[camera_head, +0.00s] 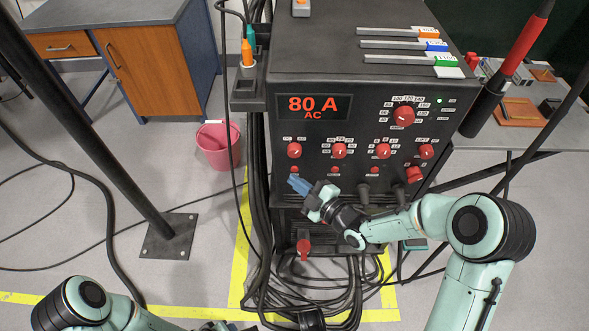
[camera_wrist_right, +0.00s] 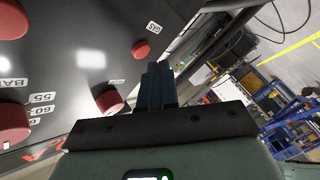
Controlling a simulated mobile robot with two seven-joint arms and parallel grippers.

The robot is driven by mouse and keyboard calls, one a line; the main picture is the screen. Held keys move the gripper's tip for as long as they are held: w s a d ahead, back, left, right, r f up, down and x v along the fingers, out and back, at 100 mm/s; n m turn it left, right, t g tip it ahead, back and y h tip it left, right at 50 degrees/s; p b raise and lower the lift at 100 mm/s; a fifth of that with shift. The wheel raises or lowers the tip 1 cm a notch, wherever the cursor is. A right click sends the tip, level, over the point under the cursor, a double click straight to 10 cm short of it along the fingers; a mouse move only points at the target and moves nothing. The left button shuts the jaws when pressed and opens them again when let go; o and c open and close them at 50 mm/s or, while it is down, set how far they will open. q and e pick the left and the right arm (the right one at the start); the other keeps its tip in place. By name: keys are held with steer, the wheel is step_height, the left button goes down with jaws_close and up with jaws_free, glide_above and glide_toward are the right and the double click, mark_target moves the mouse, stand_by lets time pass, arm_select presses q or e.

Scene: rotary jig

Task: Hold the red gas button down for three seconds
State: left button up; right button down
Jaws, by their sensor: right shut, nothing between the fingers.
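The small red gas button (camera_head: 295,170) sits at the left of the lower button row on the black machine's front. In the right wrist view the red button (camera_wrist_right: 141,49) shows beside a "GAS" label. My right gripper (camera_head: 294,182) is shut and empty, its blue fingers pointing up and left just below the button. In the right wrist view the shut fingertips (camera_wrist_right: 157,68) appear close to the button but apart from it. Of my left arm only links show at the lower left; its gripper is not clearly visible.
Red knobs (camera_head: 340,151) stick out above the button row. A red "80 A AC" display (camera_head: 314,107) is higher up. Dark cables hang along the machine's left side, and a pink bucket (camera_head: 217,146) stands on the floor to the left.

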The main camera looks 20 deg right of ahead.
steer(key=shift+w, duration=0.15)
stand_by(0.7)
steer(key=shift+w+d, duration=0.1)
steer(key=shift+w, duration=0.15)
steer(key=shift+w+d+b, duration=0.15)
steer(key=shift+w+b, duration=0.2)
steer(key=shift+b, duration=0.1)
stand_by(2.0)
stand_by(1.5)
steer(key=shift+s+a, duration=0.25)
steer(key=shift+s, duration=0.5)
steer(key=shift+s+a+b, duration=0.1)
steer(key=shift+s+a, duration=0.15)
steer(key=shift+s, duration=0.55)
steer(key=shift+s+a+b, duration=0.15)
steer(key=shift+s+a, duration=0.05)
steer(key=shift+s, duration=0.6)
steer(key=shift+s+a+b, duration=0.1)
steer(key=shift+s+a, duration=0.15)
steer(key=shift+s, duration=0.55)
